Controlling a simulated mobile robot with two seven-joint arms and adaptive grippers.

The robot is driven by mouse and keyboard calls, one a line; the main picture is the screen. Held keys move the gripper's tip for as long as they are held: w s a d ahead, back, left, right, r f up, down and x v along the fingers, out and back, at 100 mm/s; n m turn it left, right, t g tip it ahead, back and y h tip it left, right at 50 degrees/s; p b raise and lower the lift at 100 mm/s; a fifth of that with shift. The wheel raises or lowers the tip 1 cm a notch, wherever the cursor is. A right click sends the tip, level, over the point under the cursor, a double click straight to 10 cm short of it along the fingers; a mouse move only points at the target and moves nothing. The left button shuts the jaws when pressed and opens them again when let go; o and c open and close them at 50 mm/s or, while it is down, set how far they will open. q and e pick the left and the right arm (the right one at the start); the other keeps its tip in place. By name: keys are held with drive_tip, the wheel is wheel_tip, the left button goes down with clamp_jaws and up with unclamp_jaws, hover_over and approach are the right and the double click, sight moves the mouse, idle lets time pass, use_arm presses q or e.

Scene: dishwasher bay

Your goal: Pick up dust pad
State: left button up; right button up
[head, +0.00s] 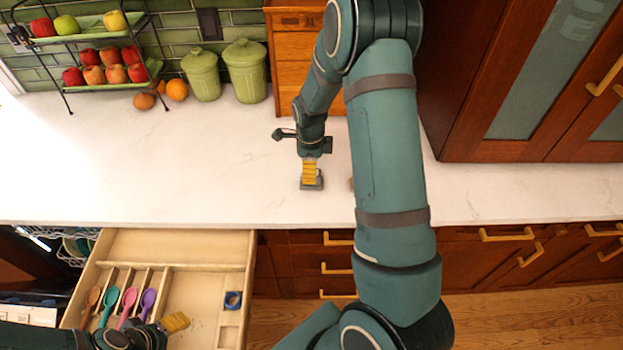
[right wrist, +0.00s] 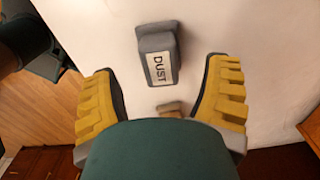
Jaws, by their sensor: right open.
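The dust pad (right wrist: 158,57) is a small grey block with a white label reading "DUST". It lies on the white counter, and in the head view its grey edge (head: 312,185) shows just below my right gripper (head: 310,168), which partly hides it. In the right wrist view my right gripper (right wrist: 163,72) is open, with its yellow fingers apart on either side of the pad's line and nothing between them held. My left gripper (head: 174,322) is low over the open drawer; whether its jaws are open is not clear.
A small tan block (right wrist: 170,108) lies near the pad. A fruit rack (head: 100,60), green canisters (head: 245,70) and a wooden drawer unit (head: 291,75) stand at the back. The left counter is clear.

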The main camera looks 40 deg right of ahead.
drive_tip(key=shift+s+d+f, duration=0.1)
drive_tip(key=shift+s+f, duration=0.05)
drive_tip(key=shift+f, duration=1.7)
drive_tip(key=c, duration=1.3)
drive_tip(key=shift+o, duration=0.2)
